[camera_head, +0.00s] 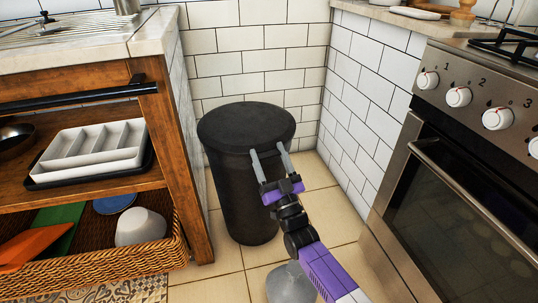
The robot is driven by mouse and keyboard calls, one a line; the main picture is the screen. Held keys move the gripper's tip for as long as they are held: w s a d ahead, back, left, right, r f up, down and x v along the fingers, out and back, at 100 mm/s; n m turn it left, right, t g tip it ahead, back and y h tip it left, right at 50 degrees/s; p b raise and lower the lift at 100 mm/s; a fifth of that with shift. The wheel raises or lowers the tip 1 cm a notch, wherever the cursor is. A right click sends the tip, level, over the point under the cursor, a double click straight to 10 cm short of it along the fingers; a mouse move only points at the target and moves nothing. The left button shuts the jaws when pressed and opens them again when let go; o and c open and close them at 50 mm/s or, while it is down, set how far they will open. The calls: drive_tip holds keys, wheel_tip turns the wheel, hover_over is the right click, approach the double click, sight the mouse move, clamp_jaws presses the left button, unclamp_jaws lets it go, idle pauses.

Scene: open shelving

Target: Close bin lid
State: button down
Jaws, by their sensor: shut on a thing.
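A dark, round bin (242,195) stands upright on the tiled floor in the corner between the counters. Its dark lid (245,122) lies level across the top, and I see no clear gap at the rim. My gripper (268,149) reaches up from the lower right to the bin's near right rim. Its two grey fingers stand apart, with a dark part of the bin's edge between their tips. The exact contact is small and dark, so I cannot tell whether it is the lid or a handle.
A wooden shelf unit (178,165) with a basket (100,265) and a white cutlery tray (95,146) stands close on the left. A steel oven (455,190) is on the right. White tiled walls close in behind the bin. Bare floor (225,285) shows in front.

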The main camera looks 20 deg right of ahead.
drive_tip(key=shift+a+f, duration=0.1)
drive_tip(key=shift+f, duration=0.5)
drive_tip(key=shift+c, duration=1.9)
unclamp_jaws()
drive_tip(key=shift+o, duration=0.3)
drive_tip(key=shift+r, duration=0.1)
drive_tip(key=shift+r, duration=0.1)
drive_tip(key=p+v, duration=0.2)
drive_tip(key=v, duration=0.6)
drive_tip(key=shift+w, duration=0.1)
